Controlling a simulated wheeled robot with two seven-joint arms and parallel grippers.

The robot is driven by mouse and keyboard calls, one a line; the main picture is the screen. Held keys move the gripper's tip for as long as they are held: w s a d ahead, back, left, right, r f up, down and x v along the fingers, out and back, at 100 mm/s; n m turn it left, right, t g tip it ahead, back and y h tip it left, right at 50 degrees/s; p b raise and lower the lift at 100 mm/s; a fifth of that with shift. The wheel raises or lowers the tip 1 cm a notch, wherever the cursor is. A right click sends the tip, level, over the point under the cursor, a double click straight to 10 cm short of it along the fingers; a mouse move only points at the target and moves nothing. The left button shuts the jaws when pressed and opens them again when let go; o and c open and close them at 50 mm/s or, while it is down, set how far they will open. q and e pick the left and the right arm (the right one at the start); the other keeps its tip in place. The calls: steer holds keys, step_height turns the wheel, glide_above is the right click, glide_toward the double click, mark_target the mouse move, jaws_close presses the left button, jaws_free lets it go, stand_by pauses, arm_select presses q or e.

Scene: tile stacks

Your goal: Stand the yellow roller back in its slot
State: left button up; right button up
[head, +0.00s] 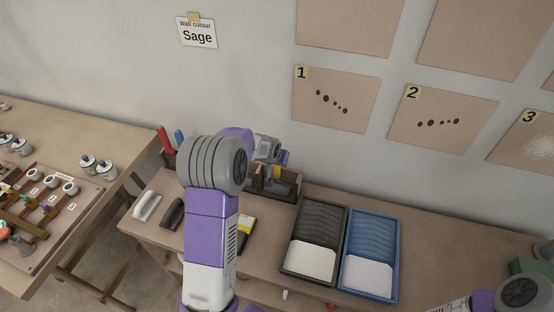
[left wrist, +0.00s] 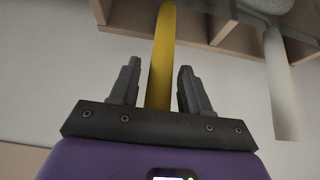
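In the left wrist view a long yellow handle (left wrist: 162,42), which looks like the yellow roller's, runs between the fingers of my left gripper (left wrist: 159,68). Gaps show on both sides of it, so the fingers are open around or behind it, not closed on it. Its far end overlaps the wooden slotted holder (left wrist: 128,14); I cannot tell whether it sits in a slot. My right gripper is out of view.
A pale grey handle (left wrist: 283,95) hangs beside the yellow one. A dark tray (head: 283,268) and a blue tray (head: 346,283) stand right of the holder. A white tool (head: 147,206), a dark tool (head: 173,214) and a yellow-black item (head: 247,222) lie near my arm.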

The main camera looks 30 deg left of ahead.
arm_select(q)
steer(key=shift+o, duration=1.2)
steer(key=p+v, duration=0.1)
steer(key=v, duration=0.6)
steer(key=shift+s+r+p, duration=0.2)
steer(key=shift+r+p, duration=0.05)
steer(key=shift+p, duration=0.1)
